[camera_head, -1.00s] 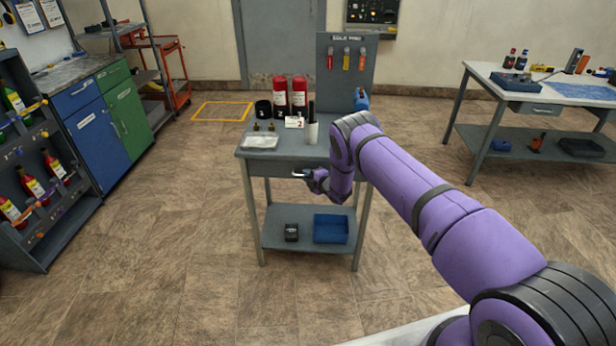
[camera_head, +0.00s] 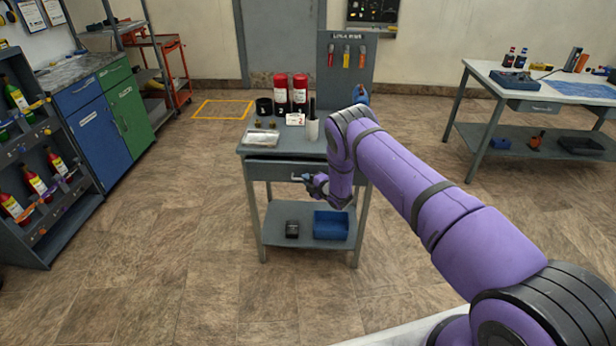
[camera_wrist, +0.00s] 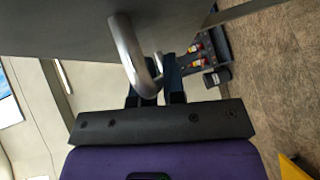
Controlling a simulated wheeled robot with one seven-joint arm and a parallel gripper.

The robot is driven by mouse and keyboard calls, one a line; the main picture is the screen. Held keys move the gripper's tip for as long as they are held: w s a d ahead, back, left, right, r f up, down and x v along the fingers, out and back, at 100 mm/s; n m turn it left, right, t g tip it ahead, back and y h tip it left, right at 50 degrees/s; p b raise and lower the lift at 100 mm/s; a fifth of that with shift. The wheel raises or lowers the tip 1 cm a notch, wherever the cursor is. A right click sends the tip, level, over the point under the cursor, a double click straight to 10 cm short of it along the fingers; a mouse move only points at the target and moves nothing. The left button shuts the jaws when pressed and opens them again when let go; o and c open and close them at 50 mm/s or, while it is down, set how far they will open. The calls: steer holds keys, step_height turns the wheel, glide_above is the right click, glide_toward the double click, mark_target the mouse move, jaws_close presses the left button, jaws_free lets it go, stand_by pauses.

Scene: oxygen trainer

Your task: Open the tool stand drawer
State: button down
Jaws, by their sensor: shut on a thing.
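The tool stand (camera_head: 259,152) is a grey table with a pegboard back, in the middle of the head view. Its drawer (camera_head: 270,170) sits under the top and stands slightly out, with a dark gap above its front. My gripper (camera_head: 306,180) is in front of the drawer. In the wrist view my gripper (camera_wrist: 158,98) is shut on the silver bar handle (camera_wrist: 128,52), near its bent end. The grey drawer front (camera_wrist: 70,32) fills the upper left there. My arm hides the right part of the stand.
Two red cylinders (camera_head: 290,92), a black cup (camera_head: 264,107) and a white cup (camera_head: 312,129) stand on the top. A blue bin (camera_head: 331,225) and a small dark box (camera_head: 292,229) are on the lower shelf. Floor in front is clear.

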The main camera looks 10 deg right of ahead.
steer(key=s+a, duration=0.3)
steer(key=s, duration=0.6)
steer(key=s+a, duration=0.3)
steer(key=s, duration=0.6)
steer(key=shift+s, duration=0.35)
steer(key=c, duration=1.5)
jaws_free()
steer(key=v, duration=1)
steer(key=shift+s+d, duration=0.2)
steer(key=shift+s, duration=0.15)
